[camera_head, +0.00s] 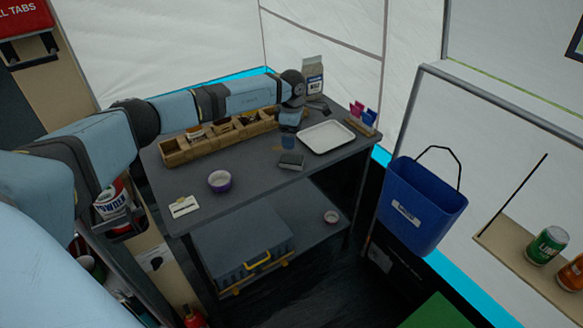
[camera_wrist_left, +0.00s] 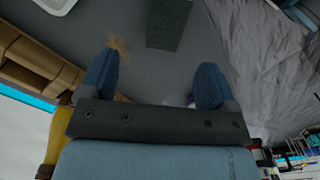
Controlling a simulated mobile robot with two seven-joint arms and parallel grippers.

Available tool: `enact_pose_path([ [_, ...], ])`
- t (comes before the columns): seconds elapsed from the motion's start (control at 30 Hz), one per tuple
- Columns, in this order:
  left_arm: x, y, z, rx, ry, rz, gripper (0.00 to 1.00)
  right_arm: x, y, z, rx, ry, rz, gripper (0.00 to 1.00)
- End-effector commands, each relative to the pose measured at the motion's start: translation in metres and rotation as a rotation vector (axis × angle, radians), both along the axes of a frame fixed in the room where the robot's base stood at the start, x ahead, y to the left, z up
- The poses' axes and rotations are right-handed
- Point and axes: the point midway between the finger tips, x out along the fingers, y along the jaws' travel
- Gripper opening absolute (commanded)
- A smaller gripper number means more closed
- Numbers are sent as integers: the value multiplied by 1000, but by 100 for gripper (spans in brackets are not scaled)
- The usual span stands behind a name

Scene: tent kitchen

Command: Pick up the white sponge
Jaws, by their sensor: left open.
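A small block with a dark grey-green top and paler sides, apparently the sponge (camera_head: 290,162), lies flat on the grey table, in front of the white tray. In the left wrist view its dark top (camera_wrist_left: 168,22) shows at the top, beyond the fingertips. My left gripper (camera_head: 289,143) points down over the table, just behind the block in the head view. It is open and empty, with its blue fingers (camera_wrist_left: 155,80) wide apart and clear of the block. My right gripper is not in view.
A white tray (camera_head: 327,126) lies right of the block. A wooden compartment box (camera_head: 174,157) runs along the table's back left. A purple-and-white bowl (camera_head: 220,188) and a white card-like item (camera_head: 184,211) are at the front left. A blue bin (camera_head: 421,200) hangs at right.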

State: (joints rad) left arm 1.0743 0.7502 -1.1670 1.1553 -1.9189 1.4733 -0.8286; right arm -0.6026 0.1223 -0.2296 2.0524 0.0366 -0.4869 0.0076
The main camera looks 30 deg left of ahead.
Motion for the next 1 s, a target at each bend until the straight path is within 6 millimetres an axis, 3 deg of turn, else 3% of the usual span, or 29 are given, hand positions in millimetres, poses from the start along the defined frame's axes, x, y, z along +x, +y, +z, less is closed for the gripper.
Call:
enact_pose_path([
  [0.03,0,-1,-18,-1,2,0,83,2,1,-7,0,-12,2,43],
  [0.1,-1,-1,-29,-1,2,1,83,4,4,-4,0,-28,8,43],
  [0.33,-2,-2,-42,-2,1,0,83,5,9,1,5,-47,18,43],
  [0.6,-7,-5,-83,-2,1,1,83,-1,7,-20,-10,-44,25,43],
  [0.87,-7,-5,-85,-2,0,1,83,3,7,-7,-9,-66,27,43],
  [1.0,-7,-5,-85,-2,0,0,55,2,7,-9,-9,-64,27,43],
])
